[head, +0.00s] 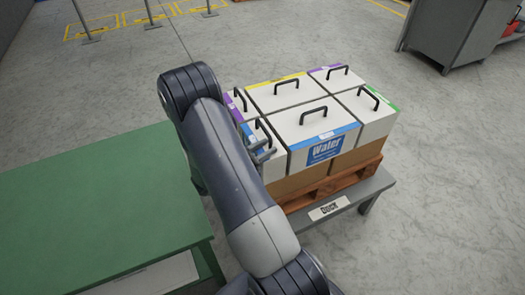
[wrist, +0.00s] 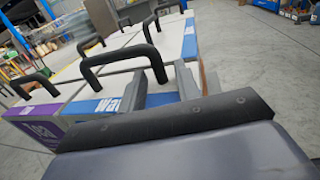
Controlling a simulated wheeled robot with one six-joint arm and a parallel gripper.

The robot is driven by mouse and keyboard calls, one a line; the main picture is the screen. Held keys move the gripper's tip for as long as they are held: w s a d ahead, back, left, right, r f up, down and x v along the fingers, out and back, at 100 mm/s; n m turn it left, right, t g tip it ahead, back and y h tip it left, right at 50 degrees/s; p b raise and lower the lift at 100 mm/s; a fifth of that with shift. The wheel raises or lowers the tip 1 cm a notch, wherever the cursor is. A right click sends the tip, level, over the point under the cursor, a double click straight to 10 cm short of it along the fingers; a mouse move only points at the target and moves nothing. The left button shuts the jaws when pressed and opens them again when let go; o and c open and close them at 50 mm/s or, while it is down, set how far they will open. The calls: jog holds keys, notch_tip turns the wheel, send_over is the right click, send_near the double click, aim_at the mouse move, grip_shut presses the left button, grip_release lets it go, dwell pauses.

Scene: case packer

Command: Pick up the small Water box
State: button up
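The small Water box (head: 273,158) is a white box with a blue strip, at the front left of the group, partly hidden by my arm. Its black handle (head: 263,131) stands up on top. In the wrist view its blue strip (wrist: 158,99) and handle (wrist: 122,62) are close ahead. My gripper (head: 264,152) is beside the handle, low over the box top. In the wrist view my gripper (wrist: 163,87) shows two grey fingers apart, near the handle's right leg. Whether the handle is between them is unclear.
A large Water box (head: 312,122) stands directly to the right. A small purple-striped box (wrist: 45,128) is close on the left in the wrist view. The boxes rest on a wooden pallet (head: 325,188) on a grey Dock table (head: 375,186). A green table (head: 90,210) stands left.

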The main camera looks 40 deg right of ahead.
grip_shut()
dwell(1.2)
